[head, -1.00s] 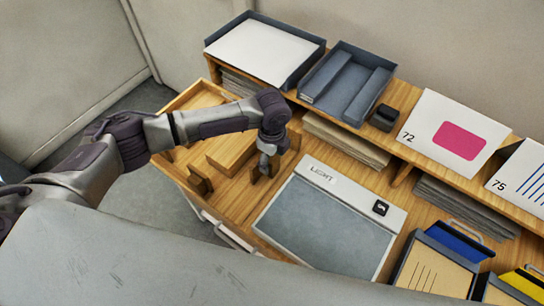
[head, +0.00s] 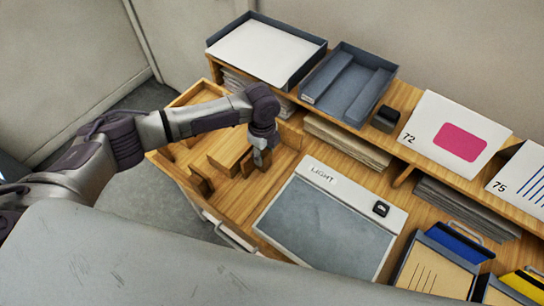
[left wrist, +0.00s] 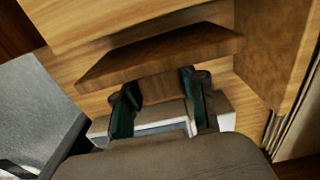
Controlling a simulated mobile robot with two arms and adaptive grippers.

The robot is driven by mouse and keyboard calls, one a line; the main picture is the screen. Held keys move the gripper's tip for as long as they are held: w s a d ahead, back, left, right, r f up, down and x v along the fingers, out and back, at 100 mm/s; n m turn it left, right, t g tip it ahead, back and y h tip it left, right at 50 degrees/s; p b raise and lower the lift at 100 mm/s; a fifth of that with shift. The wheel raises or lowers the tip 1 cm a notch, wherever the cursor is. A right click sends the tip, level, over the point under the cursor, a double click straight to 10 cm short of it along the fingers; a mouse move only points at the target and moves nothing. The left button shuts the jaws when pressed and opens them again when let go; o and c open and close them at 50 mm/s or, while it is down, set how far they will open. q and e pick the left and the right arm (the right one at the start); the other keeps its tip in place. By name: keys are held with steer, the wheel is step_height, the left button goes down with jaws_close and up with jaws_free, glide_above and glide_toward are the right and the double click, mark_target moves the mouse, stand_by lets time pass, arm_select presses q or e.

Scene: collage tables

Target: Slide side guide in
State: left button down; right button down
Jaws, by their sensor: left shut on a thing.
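My left gripper (head: 261,157) is shut on a small dark brown wooden side guide (head: 247,166) standing on the wooden table. In the left wrist view the gripper's two fingers (left wrist: 163,100) are on the near side of the side guide (left wrist: 165,56). A pale wooden block (head: 229,149) stands just left of the held guide. I cannot tell whether they touch. A second dark brown guide (head: 200,180) stands at the block's other side, near the table's front edge. My right gripper is not in view.
A light pad (head: 325,225) lies to the right of the gripper. Behind are a shelf with a paper tray (head: 266,52), a grey divided tray (head: 347,82) and a stack of boards (head: 346,141). A low wooden wall (head: 290,134) stands close behind the gripper.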

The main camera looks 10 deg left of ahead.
arm_select(q)
steer(key=shift+w+a, duration=0.35)
steer(key=shift+a, duration=0.45)
steer(key=c, duration=0.6)
jaws_free()
steer(key=shift+c, duration=0.2)
steer(key=shift+r, duration=0.55)
step_height(320, 180, up, 11)
steer(key=shift+s+f, duration=0.1)
